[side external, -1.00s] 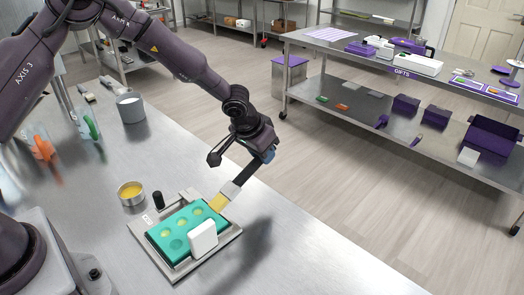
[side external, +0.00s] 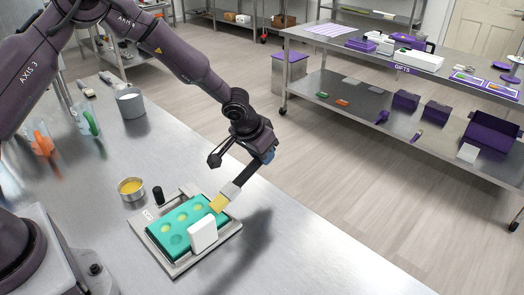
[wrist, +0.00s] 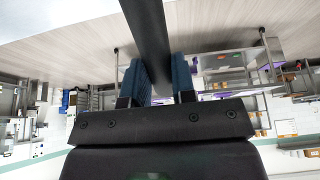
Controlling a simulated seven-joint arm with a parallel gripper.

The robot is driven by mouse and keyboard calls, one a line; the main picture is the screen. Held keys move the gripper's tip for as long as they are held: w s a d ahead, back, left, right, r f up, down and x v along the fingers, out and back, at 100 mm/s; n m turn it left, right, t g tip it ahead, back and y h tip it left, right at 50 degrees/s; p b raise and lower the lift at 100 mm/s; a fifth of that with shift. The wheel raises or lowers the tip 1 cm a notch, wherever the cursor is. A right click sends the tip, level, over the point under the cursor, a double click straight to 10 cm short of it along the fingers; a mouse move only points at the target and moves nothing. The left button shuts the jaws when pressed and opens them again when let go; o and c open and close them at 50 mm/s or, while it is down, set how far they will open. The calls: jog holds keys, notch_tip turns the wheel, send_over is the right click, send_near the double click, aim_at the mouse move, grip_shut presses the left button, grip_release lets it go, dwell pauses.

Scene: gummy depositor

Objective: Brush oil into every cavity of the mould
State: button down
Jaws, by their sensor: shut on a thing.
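The teal mould (side external: 160,236) lies on a metal plate (side external: 176,270) on the steel table. Several round cavities show; those in the back row look yellowish, and one front cavity looks plain dark teal. A white block in front hides part of the mould. My gripper (side external: 266,158) is shut on a brush (side external: 232,190), held tilted up and to the right of the mould. The yellow bristles (side external: 218,203) are at the mould's right end; contact is unclear. In the wrist view the dark handle (wrist: 149,35) runs between my blue fingers. A round tin (side external: 131,189) holds yellow oil.
The white block (side external: 202,235) stands upright at the mould's front edge, and a black knob (side external: 158,194) stands behind it. A grey cup (side external: 130,103) and green-handled and orange-handled items stand further back left. The table right of the plate is clear.

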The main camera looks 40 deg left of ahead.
aim_at(244, 173)
jog(key=shift+s+r, duration=0.15)
jog(key=shift+s, duration=0.4)
jog(key=shift+s+f, duration=0.15)
jog(key=shift+s, duration=0.75)
jog(key=shift+s+f, duration=0.1)
jog(key=shift+s, duration=0.8)
jog(key=shift+s, duration=0.15)
jog(key=shift+s+r, duration=0.1)
jog(key=shift+s, duration=0.45)
jog(key=shift+s, duration=0.15)
jog(key=shift+s+f, duration=0.2)
jog(key=shift+s, duration=0.1)
jog(key=shift+s+r, duration=0.15)
jog(key=shift+s, duration=0.5)
